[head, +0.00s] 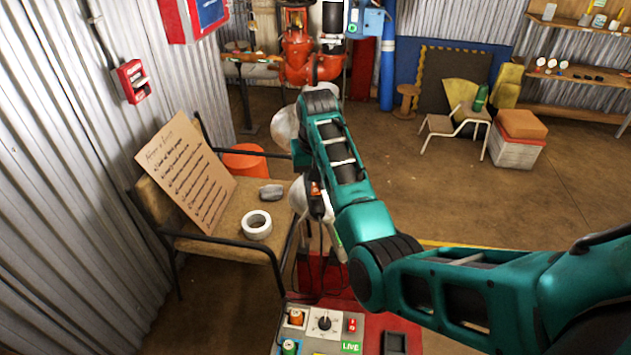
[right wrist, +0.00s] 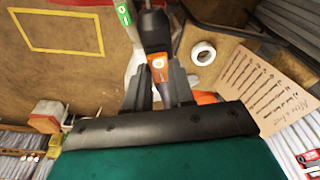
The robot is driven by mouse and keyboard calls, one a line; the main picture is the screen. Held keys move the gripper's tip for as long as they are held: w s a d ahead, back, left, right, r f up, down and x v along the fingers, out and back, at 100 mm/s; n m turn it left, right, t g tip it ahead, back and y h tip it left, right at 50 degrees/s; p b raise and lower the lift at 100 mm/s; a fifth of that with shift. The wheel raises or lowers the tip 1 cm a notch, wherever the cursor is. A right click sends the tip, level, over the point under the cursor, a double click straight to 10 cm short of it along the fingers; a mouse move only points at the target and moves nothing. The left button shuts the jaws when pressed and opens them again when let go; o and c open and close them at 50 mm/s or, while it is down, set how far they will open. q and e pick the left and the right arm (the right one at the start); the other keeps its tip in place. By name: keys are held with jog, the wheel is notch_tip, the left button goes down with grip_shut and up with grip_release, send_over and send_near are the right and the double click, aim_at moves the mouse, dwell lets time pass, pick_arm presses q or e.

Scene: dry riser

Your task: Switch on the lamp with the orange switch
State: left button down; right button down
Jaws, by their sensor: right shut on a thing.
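The orange switch (right wrist: 158,68) shows in the right wrist view, set in a black body (right wrist: 155,30). My right gripper (right wrist: 160,84) has a finger on each side of it and is shut on it. In the head view, a bit of the orange switch (head: 316,187) shows just below my teal right arm, which hides most of the gripper. White rounded shapes (head: 285,125), possibly lamp parts, show beside the arm; I cannot tell whether one is lit. A green switch (right wrist: 123,12) shows in the right wrist view. My left gripper is out of view.
A chair (head: 190,195) with a cardboard sign (head: 187,172) and a white tape roll (head: 257,224) stands at left. A control panel (head: 322,340) with a knob and a LIVE label lies below. Red pipework (head: 300,60) stands behind. Open floor lies to the right.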

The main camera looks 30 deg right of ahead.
aim_at(313, 186)
jog(key=shift+w+g, duration=0.25)
jog(key=shift+g, duration=0.55)
jog(key=shift+d, duration=0.1)
jog(key=c, duration=1)
grip_release()
jog(key=shift+o, duration=0.2)
notch_tip(313, 186, up, 13)
jog(key=shift+f, duration=0.1)
